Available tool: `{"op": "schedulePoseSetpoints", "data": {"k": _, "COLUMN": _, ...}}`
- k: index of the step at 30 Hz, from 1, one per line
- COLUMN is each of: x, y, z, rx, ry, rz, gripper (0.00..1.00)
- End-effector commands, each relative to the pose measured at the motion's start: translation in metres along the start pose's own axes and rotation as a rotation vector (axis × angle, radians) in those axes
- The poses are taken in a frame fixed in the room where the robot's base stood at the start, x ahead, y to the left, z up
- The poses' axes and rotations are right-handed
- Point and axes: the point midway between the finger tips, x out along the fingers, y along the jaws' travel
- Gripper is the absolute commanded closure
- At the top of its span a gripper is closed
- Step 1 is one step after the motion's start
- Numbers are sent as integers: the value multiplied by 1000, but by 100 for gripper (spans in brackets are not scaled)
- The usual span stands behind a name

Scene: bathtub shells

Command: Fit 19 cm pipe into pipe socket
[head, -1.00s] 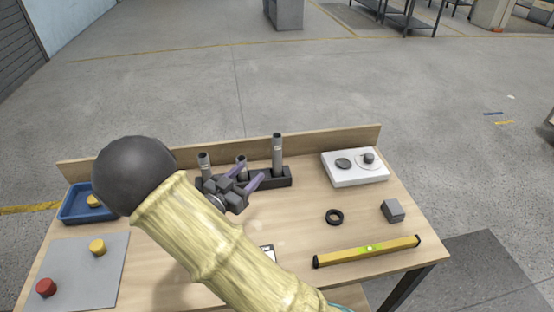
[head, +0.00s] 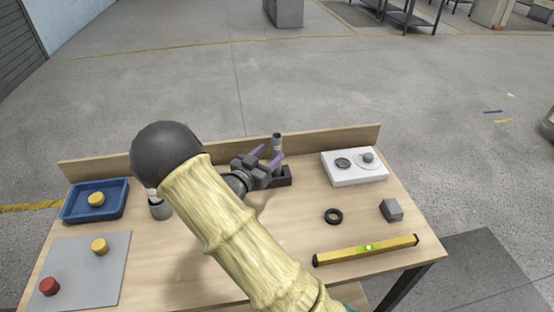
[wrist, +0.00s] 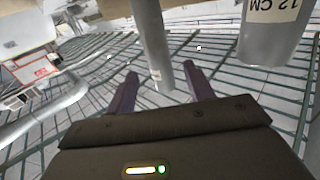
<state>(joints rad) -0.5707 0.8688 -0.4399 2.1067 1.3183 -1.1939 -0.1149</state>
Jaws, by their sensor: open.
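A tall grey pipe (head: 277,143) stands upright in the dark rack (head: 284,180) at the back of the table; I cannot read its length. My gripper (head: 269,153) is open beside it, fingers pointing toward it. Another pipe, labelled 12 CM (wrist: 270,32), stands to the right there. A grey cylinder (head: 161,211), perhaps the pipe socket, stands left of my arm, partly hidden. The rest of the rack is hidden.
A blue tray (head: 72,212) with a yellow knob and a grey mat (head: 85,265) lie left. A white box (head: 352,178), black ring (head: 334,216), grey block (head: 391,210) and yellow level (head: 367,250) lie right. A low wooden ledge (head: 335,142) closes the back edge.

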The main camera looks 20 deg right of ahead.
Motion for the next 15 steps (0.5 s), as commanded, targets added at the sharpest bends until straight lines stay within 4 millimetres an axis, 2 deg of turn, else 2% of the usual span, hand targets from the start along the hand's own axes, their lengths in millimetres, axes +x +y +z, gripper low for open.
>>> {"op": "schedulePoseSetpoints", "data": {"k": 9, "x": 43, "y": 0, "z": 4, "rx": 0, "ry": 1, "rz": 3, "gripper": 47}}
{"op": "schedulePoseSetpoints", "data": {"k": 15, "x": 49, "y": -1, "z": 5, "rx": 0, "ry": 0, "rz": 1, "gripper": 47}}
